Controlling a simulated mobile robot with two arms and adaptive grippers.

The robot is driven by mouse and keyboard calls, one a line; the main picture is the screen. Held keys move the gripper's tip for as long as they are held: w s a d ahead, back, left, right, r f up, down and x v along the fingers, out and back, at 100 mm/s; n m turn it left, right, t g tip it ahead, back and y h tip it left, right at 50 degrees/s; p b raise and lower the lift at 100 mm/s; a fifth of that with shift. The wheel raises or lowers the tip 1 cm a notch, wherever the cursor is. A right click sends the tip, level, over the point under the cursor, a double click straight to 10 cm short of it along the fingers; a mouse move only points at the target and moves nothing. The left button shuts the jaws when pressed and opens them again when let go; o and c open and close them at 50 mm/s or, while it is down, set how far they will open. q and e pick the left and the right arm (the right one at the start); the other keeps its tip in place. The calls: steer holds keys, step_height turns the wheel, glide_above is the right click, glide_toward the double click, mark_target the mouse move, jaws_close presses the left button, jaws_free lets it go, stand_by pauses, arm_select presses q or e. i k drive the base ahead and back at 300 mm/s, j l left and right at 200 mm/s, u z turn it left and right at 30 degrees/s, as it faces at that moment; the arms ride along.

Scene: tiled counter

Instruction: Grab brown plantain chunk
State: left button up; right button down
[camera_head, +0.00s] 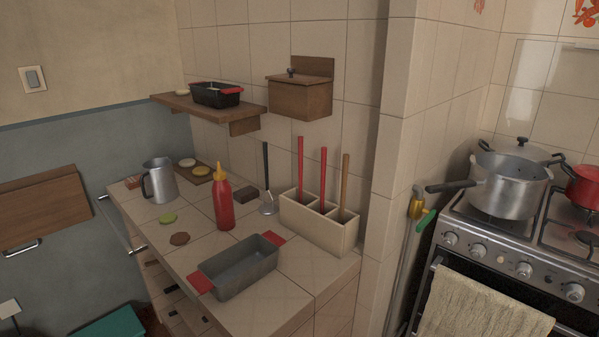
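Neither of my grippers shows in the head view.
A metal jug (160,181) stands at the back left. A shelf (176,102) overhangs the back.

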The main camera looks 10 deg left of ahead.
mark_target(178, 238)
steer(key=i+j, duration=0.1)
steer(key=j, duration=0.35)
steer(key=i+j+z, duration=0.15)
steer(key=j, duration=0.3)
steer(key=i+j, duration=0.1)
steer(key=j, duration=0.4)
steer(key=l+z, duration=0.05)
